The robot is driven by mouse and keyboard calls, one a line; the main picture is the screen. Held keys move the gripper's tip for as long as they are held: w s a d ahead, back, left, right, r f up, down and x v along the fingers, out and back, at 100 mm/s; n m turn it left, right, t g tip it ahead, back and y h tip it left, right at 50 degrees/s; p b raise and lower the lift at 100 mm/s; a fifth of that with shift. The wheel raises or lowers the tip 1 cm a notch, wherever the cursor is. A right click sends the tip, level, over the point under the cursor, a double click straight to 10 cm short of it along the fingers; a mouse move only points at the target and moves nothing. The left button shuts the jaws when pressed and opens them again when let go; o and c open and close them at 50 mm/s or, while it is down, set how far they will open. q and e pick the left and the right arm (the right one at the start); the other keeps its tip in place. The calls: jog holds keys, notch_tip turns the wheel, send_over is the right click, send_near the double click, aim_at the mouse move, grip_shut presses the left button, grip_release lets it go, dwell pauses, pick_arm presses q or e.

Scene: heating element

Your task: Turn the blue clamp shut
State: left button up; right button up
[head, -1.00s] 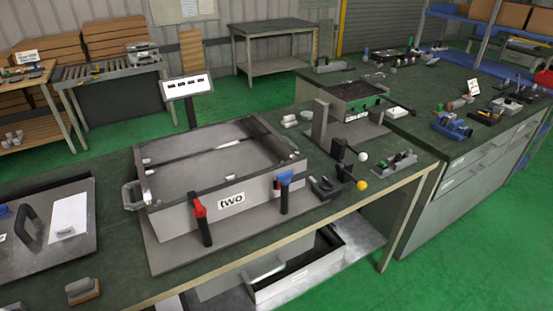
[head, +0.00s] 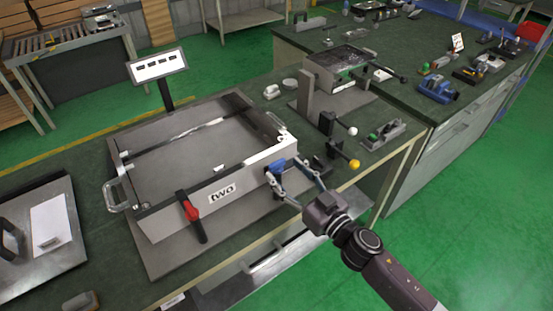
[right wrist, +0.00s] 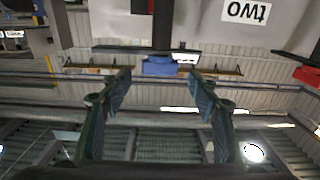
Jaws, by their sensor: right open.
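The blue clamp (head: 277,167) is on the front wall of the grey box marked "two" (head: 163,222), near its right end. My right gripper (head: 284,175) reaches in from the lower right, with its fingers spread around the clamp's blue top. In the right wrist view, the blue clamp top (right wrist: 160,67) shows centred between the two open fingertips (right wrist: 160,82), with a gap on each side. The clamp's lower part is partly hidden by the fingers in the head view. My left gripper is not in view.
A red clamp (head: 190,208) is on the same front wall, farther left; it also shows in the right wrist view (right wrist: 307,75). Right of the box stand a black fixture with a yellow knob (head: 354,164) and a white knob (head: 353,131). A sign stand (head: 158,66) rises behind the box.

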aim_at(279, 165)
jog(key=x, duration=0.4)
jog(key=shift+w+a+f, duration=0.1)
jog(key=shift+w+a, duration=0.05)
jog(key=shift+w, duration=0.1)
grip_shut()
